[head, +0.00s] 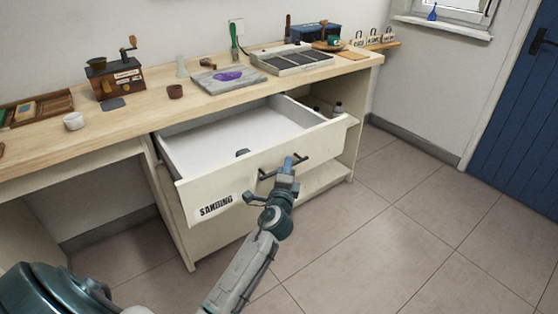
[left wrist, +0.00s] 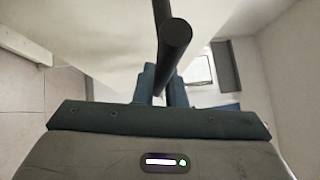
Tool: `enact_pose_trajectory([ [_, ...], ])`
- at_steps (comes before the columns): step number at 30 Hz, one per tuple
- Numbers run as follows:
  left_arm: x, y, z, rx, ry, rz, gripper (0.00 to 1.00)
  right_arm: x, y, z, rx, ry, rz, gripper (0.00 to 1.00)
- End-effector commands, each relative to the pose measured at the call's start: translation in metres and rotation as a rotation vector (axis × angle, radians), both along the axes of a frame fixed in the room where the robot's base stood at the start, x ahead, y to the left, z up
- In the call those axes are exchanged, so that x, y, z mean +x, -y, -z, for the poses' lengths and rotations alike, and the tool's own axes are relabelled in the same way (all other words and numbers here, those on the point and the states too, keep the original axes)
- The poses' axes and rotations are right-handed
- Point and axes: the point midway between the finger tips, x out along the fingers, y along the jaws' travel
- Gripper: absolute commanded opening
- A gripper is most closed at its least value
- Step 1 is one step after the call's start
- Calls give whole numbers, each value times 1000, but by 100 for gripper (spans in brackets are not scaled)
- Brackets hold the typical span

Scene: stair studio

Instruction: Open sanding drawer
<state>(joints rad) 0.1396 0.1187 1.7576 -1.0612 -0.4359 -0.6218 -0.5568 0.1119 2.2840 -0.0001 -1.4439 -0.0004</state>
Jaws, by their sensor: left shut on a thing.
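The sanding drawer (head: 250,172) stands pulled out from under the wooden counter, with its white interior showing. A "SANDING" label (head: 216,206) is on the left of its front. Its dark bar handle (head: 268,174) runs across the front's right half. My left gripper (head: 290,165) is shut on the handle; in the left wrist view the dark bar (left wrist: 174,40) passes between the fingers (left wrist: 160,85). A small dark object (head: 242,152) lies in the drawer near its front. My right gripper is not in view.
The counter (head: 140,105) carries a box with a crank (head: 115,78), cups, a board with a purple piece (head: 228,77) and a black-panelled tray (head: 292,60). Open shelves with bottles (head: 337,110) are right of the drawer. Tiled floor (head: 400,200) is clear; a blue door (head: 520,110) is far right.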

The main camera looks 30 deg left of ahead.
Motion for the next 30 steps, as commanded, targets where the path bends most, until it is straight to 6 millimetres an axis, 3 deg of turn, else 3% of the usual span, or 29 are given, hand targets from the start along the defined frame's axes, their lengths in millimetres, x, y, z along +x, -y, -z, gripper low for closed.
enact_pose_trajectory([
  [9, -12, 30, 1, -2, -1, 0, 0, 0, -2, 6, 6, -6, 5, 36],
  [23, -14, 33, 1, -1, -2, 0, 0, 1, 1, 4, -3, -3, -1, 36],
  [24, -14, 33, 1, -1, -2, 0, 16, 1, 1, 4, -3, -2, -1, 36],
  [26, -14, 33, 1, -1, -2, 0, 28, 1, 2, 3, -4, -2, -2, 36],
  [27, -14, 33, 1, -1, -2, 0, 32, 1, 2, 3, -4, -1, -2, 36],
  [30, -14, 33, 1, 0, -1, 0, 32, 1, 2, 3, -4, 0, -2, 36],
])
